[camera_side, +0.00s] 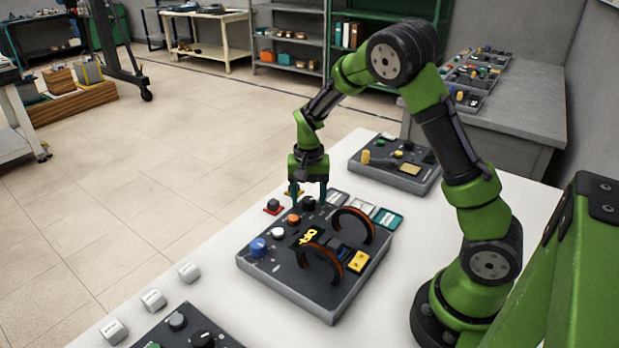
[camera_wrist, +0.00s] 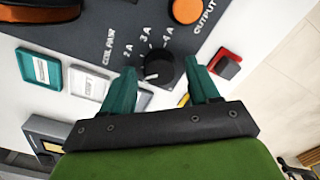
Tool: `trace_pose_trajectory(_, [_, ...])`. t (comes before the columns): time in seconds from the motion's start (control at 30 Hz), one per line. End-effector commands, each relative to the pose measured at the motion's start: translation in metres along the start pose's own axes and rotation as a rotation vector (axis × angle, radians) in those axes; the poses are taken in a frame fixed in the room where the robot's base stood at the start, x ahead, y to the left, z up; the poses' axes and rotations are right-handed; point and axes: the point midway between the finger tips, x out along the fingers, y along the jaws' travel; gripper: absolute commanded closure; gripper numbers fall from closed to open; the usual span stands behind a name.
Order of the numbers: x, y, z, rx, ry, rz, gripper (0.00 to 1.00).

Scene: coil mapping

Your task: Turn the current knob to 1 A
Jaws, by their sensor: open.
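The current knob (camera_wrist: 159,68) is a round black dial on the dark panel, with 2 A, 3 A and 4 A printed around it. No 1 A mark shows. A short white line on the knob points towards the left finger in the wrist view. My gripper (camera_wrist: 163,76) is open, with one teal finger on either side of the knob. I cannot tell whether either finger touches it. In the side view my gripper (camera_side: 307,194) points down at the far edge of the panel, over the black knob (camera_side: 309,203).
An orange OUTPUT button (camera_wrist: 187,10) and a red-based black switch (camera_wrist: 226,65) are close to the knob. Two dark coil rings (camera_side: 354,226) stand on the panel (camera_side: 285,283). White and teal tiles (camera_wrist: 39,67) lie beside it. Another panel (camera_side: 395,165) stands behind.

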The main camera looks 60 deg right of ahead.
Motion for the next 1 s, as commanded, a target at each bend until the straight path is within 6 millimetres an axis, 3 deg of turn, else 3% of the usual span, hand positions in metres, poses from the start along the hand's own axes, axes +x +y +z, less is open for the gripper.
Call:
trace_pose_trajectory(0.17, [-0.018, -0.001, -0.001, -0.001, 0.004, -0.005, 0.40])
trace_pose_trajectory(0.7, [-0.141, 0.000, 0.000, 0.000, 0.004, -0.004, 0.40])
trace_pose_trajectory(1.0, [-0.168, 0.000, 0.000, 0.000, 0.001, -0.001, 0.40])
